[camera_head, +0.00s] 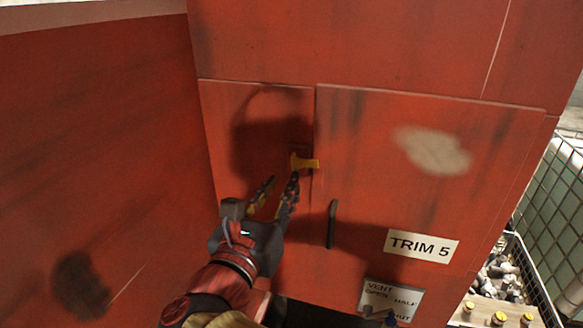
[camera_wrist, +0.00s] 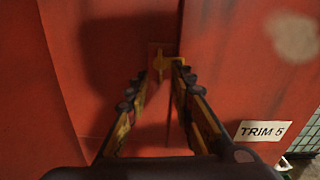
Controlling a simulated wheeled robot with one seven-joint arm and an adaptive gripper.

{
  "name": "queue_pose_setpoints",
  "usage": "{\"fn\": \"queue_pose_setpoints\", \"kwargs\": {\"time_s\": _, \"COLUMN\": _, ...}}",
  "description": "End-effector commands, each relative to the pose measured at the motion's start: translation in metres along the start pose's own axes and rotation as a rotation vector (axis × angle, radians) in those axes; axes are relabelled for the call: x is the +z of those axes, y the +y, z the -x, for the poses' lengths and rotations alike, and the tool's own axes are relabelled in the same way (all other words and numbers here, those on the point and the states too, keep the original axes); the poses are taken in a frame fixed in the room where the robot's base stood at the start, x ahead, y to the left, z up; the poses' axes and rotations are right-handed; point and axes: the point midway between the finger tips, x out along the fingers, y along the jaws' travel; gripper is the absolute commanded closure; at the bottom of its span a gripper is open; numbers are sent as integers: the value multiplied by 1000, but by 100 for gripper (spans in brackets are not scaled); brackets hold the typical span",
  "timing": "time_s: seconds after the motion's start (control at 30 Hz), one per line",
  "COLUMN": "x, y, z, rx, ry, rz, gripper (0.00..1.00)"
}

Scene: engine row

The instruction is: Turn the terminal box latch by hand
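The yellow latch (camera_head: 304,162) sits at the seam on the left edge of a red door panel (camera_head: 370,130), its tab reaching right across the seam. In the wrist view the latch (camera_wrist: 159,64) lies just beyond the fingertips, roughly between them and nearer the right one. My gripper (camera_head: 281,182) is open, its fingers spread and empty, reaching up from below the latch. It also shows in the wrist view (camera_wrist: 158,70). I cannot tell whether the right fingertip touches the latch.
A dark vertical handle (camera_head: 331,224) stands out on the door below right of the latch. A "TRIM 5" label (camera_head: 421,245) and a vent label (camera_head: 391,299) are lower right. A red wall (camera_head: 100,150) closes the left side. A mesh basket (camera_head: 515,275) is at far right.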

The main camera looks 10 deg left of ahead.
Motion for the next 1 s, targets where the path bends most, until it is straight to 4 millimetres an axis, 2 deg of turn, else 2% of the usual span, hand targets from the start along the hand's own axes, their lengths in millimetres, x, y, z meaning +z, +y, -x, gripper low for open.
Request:
{"fn": "queue_pose_setpoints", "kwargs": {"time_s": 0.2, "x": 2, "y": -2, "z": -34, "rx": -5, "ry": 1, "rz": 0, "gripper": 76}}
{"fn": "queue_pose_setpoints", "kwargs": {"time_s": 0.4, "x": 2, "y": -1, "z": -58, "rx": -3, "ry": 0, "rz": -1, "gripper": 76}}
{"fn": "queue_pose_setpoints", "kwargs": {"time_s": 0.57, "x": 1, "y": -1, "z": -65, "rx": -2, "ry": 0, "rz": -2, "gripper": 76}}
{"fn": "queue_pose_setpoints", "kwargs": {"time_s": 0.8, "x": 0, "y": -1, "z": -65, "rx": -1, "ry": 0, "rz": -3, "gripper": 76}}
{"fn": "queue_pose_setpoints", "kwargs": {"time_s": 1.0, "x": 0, "y": -1, "z": -65, "rx": -1, "ry": 0, "rz": -3, "gripper": 87}}
